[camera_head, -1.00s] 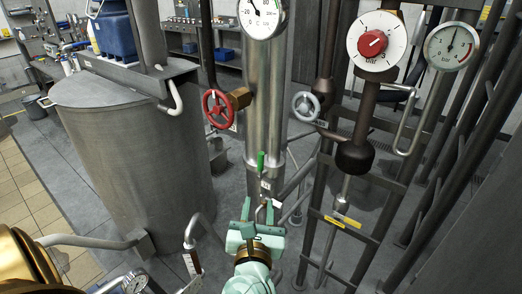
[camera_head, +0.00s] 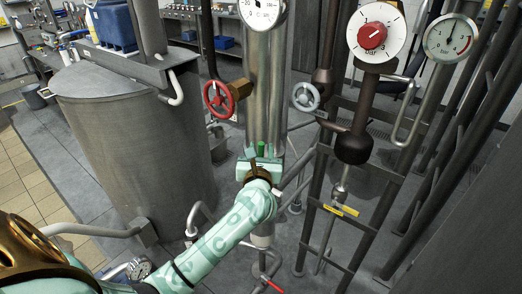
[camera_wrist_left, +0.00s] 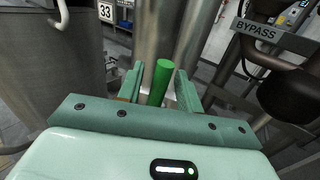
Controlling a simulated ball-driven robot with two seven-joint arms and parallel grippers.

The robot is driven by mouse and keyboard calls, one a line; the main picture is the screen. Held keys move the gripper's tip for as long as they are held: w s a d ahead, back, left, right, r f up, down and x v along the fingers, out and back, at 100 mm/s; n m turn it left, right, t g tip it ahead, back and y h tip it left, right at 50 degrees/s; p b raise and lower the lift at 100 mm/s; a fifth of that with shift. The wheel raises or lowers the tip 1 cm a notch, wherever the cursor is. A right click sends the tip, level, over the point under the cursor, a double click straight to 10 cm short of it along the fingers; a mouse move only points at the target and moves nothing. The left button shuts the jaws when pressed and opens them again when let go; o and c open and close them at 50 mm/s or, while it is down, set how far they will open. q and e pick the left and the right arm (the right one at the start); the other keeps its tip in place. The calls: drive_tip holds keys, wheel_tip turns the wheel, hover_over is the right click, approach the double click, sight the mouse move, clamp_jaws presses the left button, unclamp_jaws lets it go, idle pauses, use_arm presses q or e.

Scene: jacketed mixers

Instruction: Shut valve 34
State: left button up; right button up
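A green lever handle (camera_head: 261,149) sits low on the steel column. My left gripper (camera_head: 259,165) reaches up to it from below. In the left wrist view the green handle (camera_wrist_left: 161,82) stands upright between the two fingers of my left gripper (camera_wrist_left: 158,90). The fingers are apart, with gaps visible beside the handle, so the gripper is open around it. My gripper hides the valve's lower part in the head view. I cannot read a 34 tag in either view. My right gripper is not in view.
A red handwheel (camera_head: 217,99) and a grey handwheel (camera_head: 305,97) flank the steel column (camera_head: 266,70). A grey tank (camera_head: 135,150) stands left. Dark pipes with gauges (camera_head: 451,38) stand right. In the wrist view are a 33 tag (camera_wrist_left: 106,12) and a BYPASS sign (camera_wrist_left: 257,29).

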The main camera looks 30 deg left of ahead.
use_arm(q)
drive_tip(key=shift+c, duration=0.4)
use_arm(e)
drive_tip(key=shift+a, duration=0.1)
use_arm(q)
drive_tip(key=c, duration=0.5)
clamp_jaws()
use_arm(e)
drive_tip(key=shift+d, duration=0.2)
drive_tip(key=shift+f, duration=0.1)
